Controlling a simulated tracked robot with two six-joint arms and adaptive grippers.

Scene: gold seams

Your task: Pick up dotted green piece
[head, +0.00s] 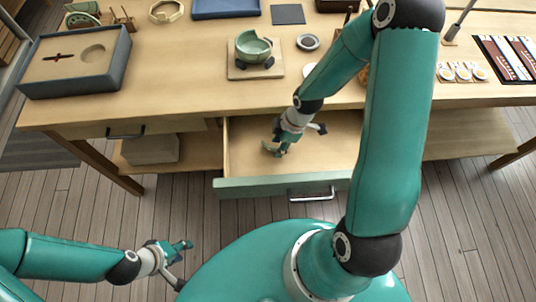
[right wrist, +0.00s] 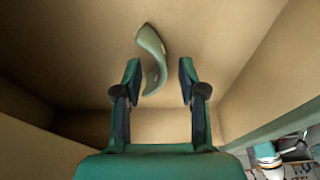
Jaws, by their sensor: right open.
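A curved pale green piece (right wrist: 151,45) lies on the floor of the open drawer (head: 240,150); its dots are too small to make out. In the head view the piece (head: 267,148) is partly hidden by my right gripper. My right gripper (right wrist: 160,70) is open inside the drawer and points down. The near end of the piece lies between its two fingers in the picture, closer to the left finger; I see no grip on it. My left gripper (head: 184,263) is open and empty, low in front of the desk.
The drawer's green front (head: 270,187) and side walls surround my right gripper. Above, a broken green bowl (head: 253,47) stands on a wooden board (head: 240,73) on the desk. A grey-blue box (head: 75,80) stands at the left.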

